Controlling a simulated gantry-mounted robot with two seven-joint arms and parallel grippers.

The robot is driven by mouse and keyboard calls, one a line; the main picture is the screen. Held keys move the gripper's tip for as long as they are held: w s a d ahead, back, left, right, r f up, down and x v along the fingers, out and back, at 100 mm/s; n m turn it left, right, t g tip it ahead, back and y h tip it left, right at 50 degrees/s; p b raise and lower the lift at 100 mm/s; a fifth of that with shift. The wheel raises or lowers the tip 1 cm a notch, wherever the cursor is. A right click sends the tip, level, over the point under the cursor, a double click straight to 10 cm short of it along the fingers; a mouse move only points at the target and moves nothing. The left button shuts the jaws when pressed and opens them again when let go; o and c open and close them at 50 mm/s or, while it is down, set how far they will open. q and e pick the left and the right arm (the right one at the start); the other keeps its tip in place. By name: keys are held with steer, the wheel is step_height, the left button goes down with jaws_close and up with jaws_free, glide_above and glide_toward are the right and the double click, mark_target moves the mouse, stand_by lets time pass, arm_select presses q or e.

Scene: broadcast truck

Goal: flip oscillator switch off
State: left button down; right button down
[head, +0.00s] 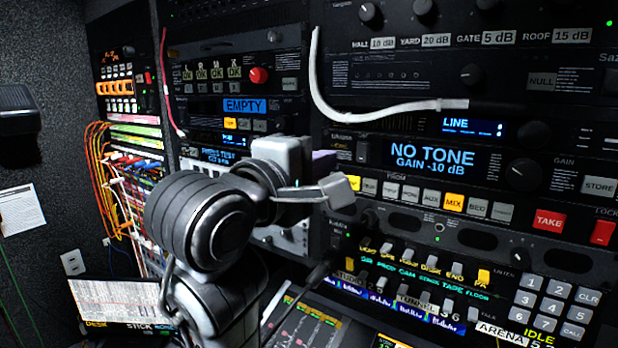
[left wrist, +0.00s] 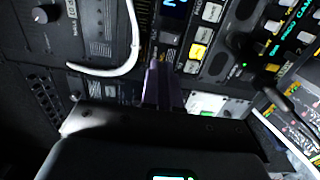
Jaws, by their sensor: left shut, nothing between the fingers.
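The oscillator unit shows as a dark rack panel with a lit display (head: 432,158) that reads "NO TONE" and "GAIN -10 dB". A small light part (head: 362,151) sits at the left of this display; I cannot tell whether it is the switch or its position. My left gripper (head: 325,160) is at the left end of this panel, its purple fingers partly hidden by my own arm. In the left wrist view the fingers (left wrist: 161,84) are shut and empty, pointing at the panel beside the button row. Contact with the panel cannot be told. My right gripper is out of view.
A white cable (head: 375,111) hangs above the display. A button row (head: 430,197) with a lit yellow MIX key and a red TAKE button (head: 549,221) lie below. Orange patch cables (head: 97,160) hang at the left. A keypad (head: 549,300) is at lower right.

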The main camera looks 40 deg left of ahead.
arm_select(q)
steer(key=shift+s+d, duration=0.2)
steer(key=shift+s, duration=1.1)
steer(key=w+d+f+m+g+p, duration=0.1)
steer(key=w+f+g+p, duration=0.15)
steer(key=f, duration=1.15)
steer(key=w+f+g+p, duration=0.1)
steer(key=w+f+g, duration=0.25)
steer(key=f, duration=0.95)
steer(key=s+f+g+h+p, duration=0.1)
steer(key=s+f+g, duration=0.25)
steer(key=f, duration=0.65)
steer(key=s+d+f+m+g+p, duration=0.2)
steer(key=s+f+m, duration=0.7)
steer(key=s+m, duration=0.1)
steer(key=s+d+f+m+g+h+p, duration=0.1)
steer(key=s+d+f+m+g+p, duration=0.1)
steer(key=s+f+m, duration=0.7)
steer(key=s+d+m+g, duration=0.1)
steer(key=s, duration=0.2)
steer(key=shift+s, duration=0.3)
